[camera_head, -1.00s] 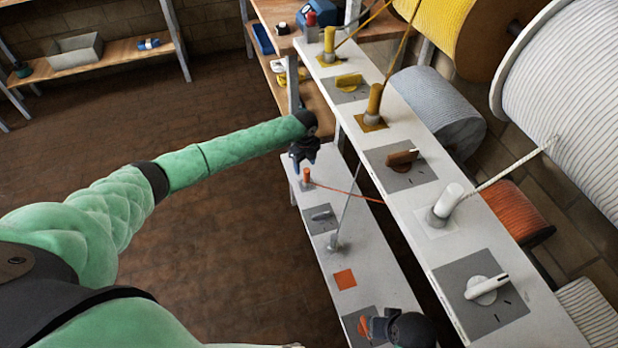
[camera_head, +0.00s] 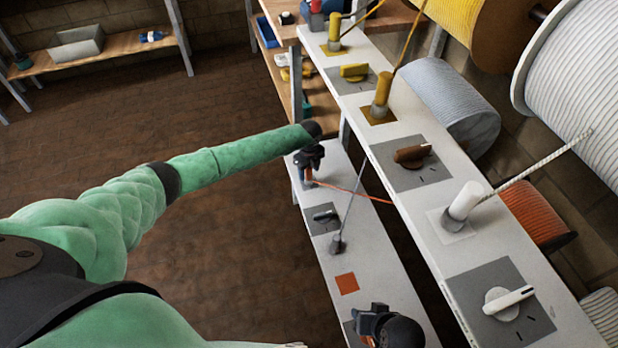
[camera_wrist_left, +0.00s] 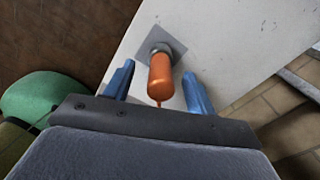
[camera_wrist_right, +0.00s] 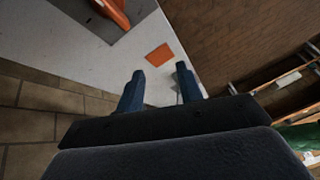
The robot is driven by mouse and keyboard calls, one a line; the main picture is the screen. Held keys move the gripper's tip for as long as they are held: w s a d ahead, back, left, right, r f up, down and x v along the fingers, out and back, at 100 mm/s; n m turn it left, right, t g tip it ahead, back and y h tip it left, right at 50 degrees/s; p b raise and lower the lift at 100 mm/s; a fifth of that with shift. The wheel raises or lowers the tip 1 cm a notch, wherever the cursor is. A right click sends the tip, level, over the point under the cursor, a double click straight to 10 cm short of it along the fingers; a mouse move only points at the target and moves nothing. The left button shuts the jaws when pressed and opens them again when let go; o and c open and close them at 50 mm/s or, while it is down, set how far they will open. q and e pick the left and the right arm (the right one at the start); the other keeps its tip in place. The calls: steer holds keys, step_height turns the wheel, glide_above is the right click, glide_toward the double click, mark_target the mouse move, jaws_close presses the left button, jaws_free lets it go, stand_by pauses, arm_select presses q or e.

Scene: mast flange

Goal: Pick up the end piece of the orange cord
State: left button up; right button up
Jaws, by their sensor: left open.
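The orange end piece (camera_head: 307,176) stands upright in a holder on a grey square at the far end of the lower white bench. It also shows in the left wrist view (camera_wrist_left: 160,76), between the two blue fingers. The thin orange cord (camera_head: 362,192) runs from it to the right. My left gripper (camera_wrist_left: 158,70) is open around the end piece, with a gap on both sides. In the head view my left gripper (camera_head: 309,162) partly hides it. My right gripper (camera_wrist_right: 160,70) is open and empty above the near part of the lower bench.
A grey cord end (camera_head: 338,243), a small switch (camera_head: 324,216) and an orange square (camera_head: 347,283) are on the lower bench. A higher white bench (camera_head: 440,250) with yellow and white end pieces and knobs runs alongside on the right. Large cord reels stand behind it.

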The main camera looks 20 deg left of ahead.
mark_target(309, 175)
arm_select(q)
steer(key=shift+f, duration=1.85)
steer(key=shift+w, duration=0.1)
steer(key=c, duration=1.2)
steer(key=shift+r, duration=0.15)
